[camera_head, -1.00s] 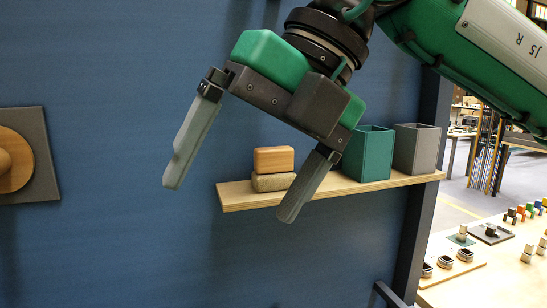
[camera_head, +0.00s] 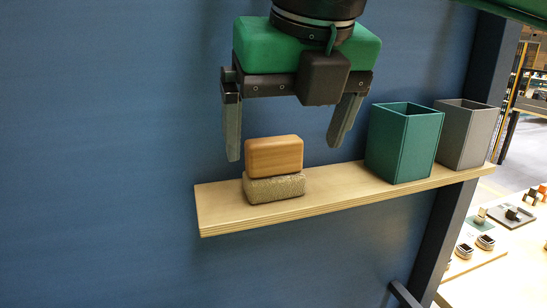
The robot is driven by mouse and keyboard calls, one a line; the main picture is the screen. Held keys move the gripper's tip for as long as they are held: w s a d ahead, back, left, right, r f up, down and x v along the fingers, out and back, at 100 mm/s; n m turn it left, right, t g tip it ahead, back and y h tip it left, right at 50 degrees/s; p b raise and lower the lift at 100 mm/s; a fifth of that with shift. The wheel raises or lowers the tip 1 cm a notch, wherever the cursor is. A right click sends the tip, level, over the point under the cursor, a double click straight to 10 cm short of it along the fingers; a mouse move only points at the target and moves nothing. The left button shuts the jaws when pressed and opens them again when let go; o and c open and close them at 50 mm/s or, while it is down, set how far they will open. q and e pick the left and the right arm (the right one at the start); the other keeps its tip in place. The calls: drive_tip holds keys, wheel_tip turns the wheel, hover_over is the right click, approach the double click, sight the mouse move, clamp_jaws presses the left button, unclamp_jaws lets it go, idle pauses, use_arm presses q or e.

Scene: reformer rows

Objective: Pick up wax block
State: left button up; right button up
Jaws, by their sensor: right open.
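A smooth orange-brown block (camera_head: 274,157), which looks like the wax block, lies flat on top of a speckled grey-beige block (camera_head: 273,188). Both are stacked near the left end of a wooden wall shelf (camera_head: 220,213). My right gripper (camera_head: 285,152) points down with its two grey fingers wide apart and nothing between its pads that it touches. In the picture one fingertip is left of the orange-brown block and the other is right of it. I cannot tell whether the fingers are at the block's depth. My left gripper is out of view.
A green open box (camera_head: 403,150) stands on the shelf to the right of the blocks, close to my right finger in the picture. A grey open box (camera_head: 463,135) is beyond it. A blue wall (camera_head: 110,150) backs the shelf. The shelf's left end is bare.

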sight(276, 140)
drive_tip(key=shift+w+a+r, duration=0.1)
drive_tip(key=shift+w+a, duration=0.2)
drive_tip(key=shift+w, duration=0.55)
drive_tip(key=w+f, duration=0.1)
drive_tip(key=f+p, duration=0.1)
drive_tip(key=w+f, duration=0.1)
drive_tip(key=shift+w+a+f+p, duration=0.3)
drive_tip(key=shift+w+a+f, duration=0.05)
drive_tip(key=shift+a+f, duration=0.05)
drive_tip(key=shift+w+f, duration=0.1)
drive_tip(key=shift+f, duration=0.4)
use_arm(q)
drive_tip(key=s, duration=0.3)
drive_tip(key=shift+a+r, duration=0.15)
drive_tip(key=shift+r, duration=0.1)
use_arm(e)
drive_tip(key=shift+c, duration=1.3)
drive_tip(key=c, duration=0.8)
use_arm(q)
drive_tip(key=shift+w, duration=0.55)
use_arm(e)
drive_tip(key=shift+c, duration=0.2)
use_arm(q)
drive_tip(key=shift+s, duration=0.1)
